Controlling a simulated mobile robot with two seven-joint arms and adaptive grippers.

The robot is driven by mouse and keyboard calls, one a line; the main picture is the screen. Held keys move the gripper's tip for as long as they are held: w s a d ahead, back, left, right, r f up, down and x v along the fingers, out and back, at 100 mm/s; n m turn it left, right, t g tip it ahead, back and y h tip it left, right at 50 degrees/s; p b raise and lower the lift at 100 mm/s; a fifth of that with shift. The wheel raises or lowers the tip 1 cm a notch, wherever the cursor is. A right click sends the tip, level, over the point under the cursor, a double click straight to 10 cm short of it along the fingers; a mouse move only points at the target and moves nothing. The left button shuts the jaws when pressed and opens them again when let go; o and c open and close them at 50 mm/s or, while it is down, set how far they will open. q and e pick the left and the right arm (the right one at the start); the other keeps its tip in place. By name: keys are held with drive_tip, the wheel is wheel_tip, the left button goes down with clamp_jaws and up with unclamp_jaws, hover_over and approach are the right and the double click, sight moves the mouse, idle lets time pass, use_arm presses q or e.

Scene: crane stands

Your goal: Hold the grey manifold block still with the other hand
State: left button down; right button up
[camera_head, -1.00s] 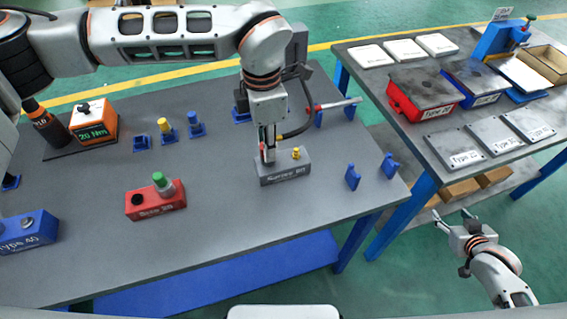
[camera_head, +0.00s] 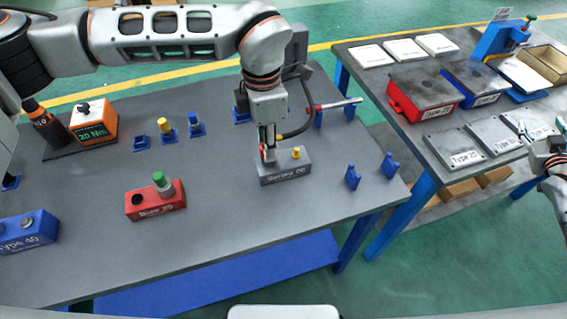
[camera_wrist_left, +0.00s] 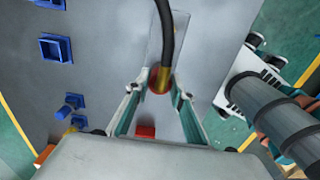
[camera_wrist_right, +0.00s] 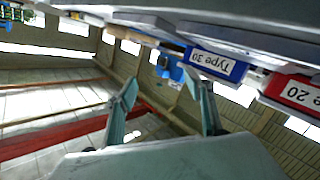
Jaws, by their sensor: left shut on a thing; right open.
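The grey manifold block (camera_head: 285,174) stands on the dark table near its right end, with a yellow fitting (camera_head: 296,153) on top. My left gripper (camera_head: 268,152) is at the block's left top, pointing down. In the left wrist view my left gripper (camera_wrist_left: 158,98) is shut on the end of a black hose (camera_wrist_left: 166,40), near a brass and red collar (camera_wrist_left: 160,82). Whether the hose end is seated in the block is hidden. My right gripper (camera_head: 540,134) is open and empty at the right edge, by the side table, away from the block; its spread fingers show in the right wrist view (camera_wrist_right: 165,105).
Blue holders (camera_head: 353,177) stand right of the block. A red block with a green-topped fitting (camera_head: 155,203) stands to its left. The side table (camera_head: 395,140) holds red (camera_head: 425,90) and blue boxes and several plates. A gap separates the tables.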

drive_tip(key=w+a+r+n+t+y, duration=0.35)
drive_tip(key=a+n, duration=0.25)
drive_tip(key=a, duration=0.2)
drive_tip(key=w+a+r+n+t+y, duration=0.2)
drive_tip(key=w+a+r+n+y, duration=0.1)
drive_tip(key=w+a+r+n, duration=0.25)
drive_tip(key=w+a+r+n+g+y, duration=0.2)
drive_tip(key=a+n+y, duration=0.9)
drive_tip(key=a+n, duration=0.7)
drive_tip(key=s+a+f+n+g+y, duration=0.25)
drive_tip(key=a+n+g, duration=0.35)
drive_tip(key=a, duration=0.4)
drive_tip(key=s+a+f+n+g+y, duration=0.15)
drive_tip(key=a+n+g+y, duration=0.3)
drive_tip(key=a+n, duration=0.45)
drive_tip(key=n+g+h, duration=0.6)
drive_tip(key=n+g, duration=0.4)
drive_tip(key=n, duration=0.2)
approach(307, 156)
drive_tip(key=shift+w+a+f+m, duration=0.15)
drive_tip(key=shift+w+a+f, duration=0.15)
drive_tip(key=shift+w, duration=0.25)
drive_tip(key=shift+w+a+f+m, duration=0.1)
drive_tip(key=shift+w+a+f, duration=0.1)
drive_tip(key=shift+w+a, duration=0.3)
drive_tip(key=shift+s+d+f+n+g+h, duration=0.1)
drive_tip(key=shift+s+f+n+g+h, duration=0.15)
drive_tip(key=shift+s+n+g+h, duration=0.2)
drive_tip(key=shift+f, duration=0.1)
drive_tip(key=shift+x, duration=4.35)
